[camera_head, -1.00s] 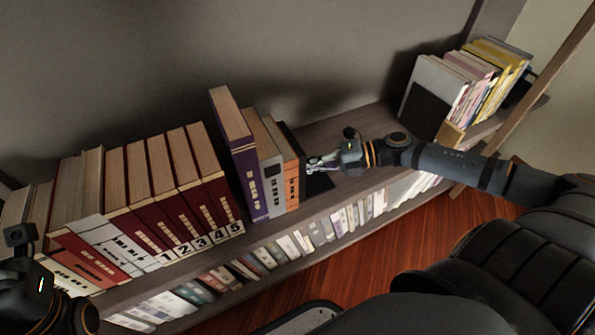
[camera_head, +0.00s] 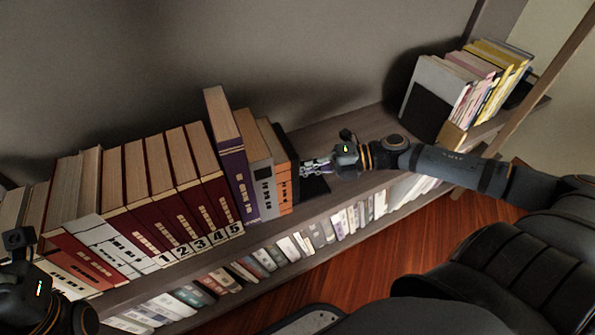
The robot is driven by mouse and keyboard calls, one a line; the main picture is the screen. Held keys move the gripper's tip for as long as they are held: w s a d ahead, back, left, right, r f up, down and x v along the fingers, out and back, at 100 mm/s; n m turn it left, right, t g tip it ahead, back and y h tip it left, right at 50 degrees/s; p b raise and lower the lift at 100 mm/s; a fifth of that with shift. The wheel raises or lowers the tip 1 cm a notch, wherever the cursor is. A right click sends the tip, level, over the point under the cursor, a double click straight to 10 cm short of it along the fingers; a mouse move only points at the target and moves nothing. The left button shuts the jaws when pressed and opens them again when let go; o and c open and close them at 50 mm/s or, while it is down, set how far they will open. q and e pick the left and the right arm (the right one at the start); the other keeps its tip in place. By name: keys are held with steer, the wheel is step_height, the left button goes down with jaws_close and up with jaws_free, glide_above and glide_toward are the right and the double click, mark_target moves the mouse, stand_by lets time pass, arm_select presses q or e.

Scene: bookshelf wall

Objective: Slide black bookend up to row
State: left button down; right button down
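The black bookend (camera_head: 289,160) stands upright at the right side of a purple book (camera_head: 228,150), a grey book (camera_head: 257,165) and an orange book (camera_head: 279,170). Its flat base (camera_head: 314,186) lies on the shelf to the right. My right gripper (camera_head: 308,167) is at the bookend's right face, low over the base, and seems to touch it; its fingers are too small to tell open or shut. The numbered red volumes (camera_head: 165,195) stand left of the purple book, with almost no gap. My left gripper is out of view; only the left arm's wrist shows at the lower left.
The shelf board (camera_head: 345,130) is bare right of the bookend, up to another black bookend (camera_head: 427,110) with several yellow and pink books. A lower shelf of small books (camera_head: 300,242) runs below. The wall is behind.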

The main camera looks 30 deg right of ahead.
steer(key=shift+a+b, duration=0.3)
steer(key=shift+a, duration=0.1)
steer(key=shift+d+r+p, duration=0.2)
steer(key=shift+d+p, duration=0.05)
steer(key=shift+p, duration=0.25)
steer(key=shift+d+p, duration=0.9)
steer(key=shift+d, duration=0.3)
steer(key=shift+d+f, duration=0.1)
steer(key=shift+d, duration=0.4)
steer(key=shift+d, duration=0.1)
